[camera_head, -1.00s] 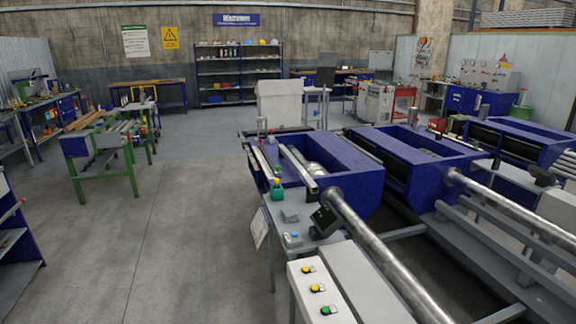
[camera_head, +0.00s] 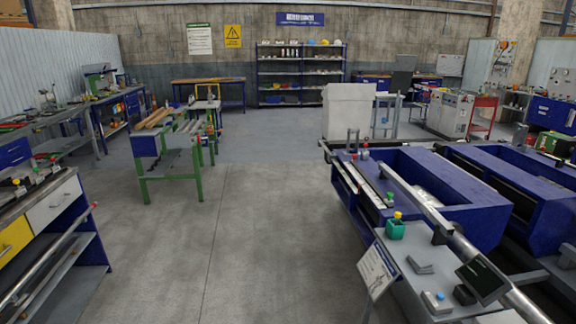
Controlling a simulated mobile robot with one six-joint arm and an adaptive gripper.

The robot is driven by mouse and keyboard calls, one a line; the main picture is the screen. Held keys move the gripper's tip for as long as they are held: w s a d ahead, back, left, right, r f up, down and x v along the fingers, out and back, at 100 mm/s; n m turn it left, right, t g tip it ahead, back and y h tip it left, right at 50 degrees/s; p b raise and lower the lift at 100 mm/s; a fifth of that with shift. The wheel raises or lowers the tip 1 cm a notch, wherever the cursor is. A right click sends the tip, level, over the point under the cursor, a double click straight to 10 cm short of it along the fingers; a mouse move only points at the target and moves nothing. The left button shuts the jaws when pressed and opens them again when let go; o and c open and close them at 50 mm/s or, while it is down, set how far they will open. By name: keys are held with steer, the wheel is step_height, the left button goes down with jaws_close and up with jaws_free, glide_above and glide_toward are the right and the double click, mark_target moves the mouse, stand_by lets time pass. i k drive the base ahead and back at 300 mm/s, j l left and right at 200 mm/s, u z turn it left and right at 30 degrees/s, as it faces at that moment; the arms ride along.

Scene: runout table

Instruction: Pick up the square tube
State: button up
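I cannot tell for certain which piece is the square tube. Several long grey bars or tubes lie on a green-legged stand (camera_head: 170,165) left of centre, too small to make out their section. A long grey bar (camera_head: 408,190) with a dark end lies along the blue machine at the right. Long metal bars (camera_head: 45,275) also lie on the lower shelf of the cabinet at the left edge. My gripper is not in view.
Open concrete floor (camera_head: 250,240) runs up the middle. A cabinet with yellow and white drawers (camera_head: 50,205) stands at the left. A blue machine (camera_head: 475,200) and a grey table with a sign (camera_head: 376,268) bound the right. Shelves (camera_head: 300,75) stand at the back wall.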

mark_target(434, 217)
steer(key=i+j, duration=0.1)
steer(key=i, duration=0.55)
steer(key=i+j+z, duration=0.15)
steer(key=i, duration=0.5)
steer(key=i+j, duration=0.15)
steer(key=i, duration=0.5)
steer(key=i+l+z, duration=0.2)
steer(key=i+z, duration=0.25)
steer(key=i+l+z, duration=0.1)
steer(key=i+z, duration=0.75)
steer(key=k+j, duration=0.05)
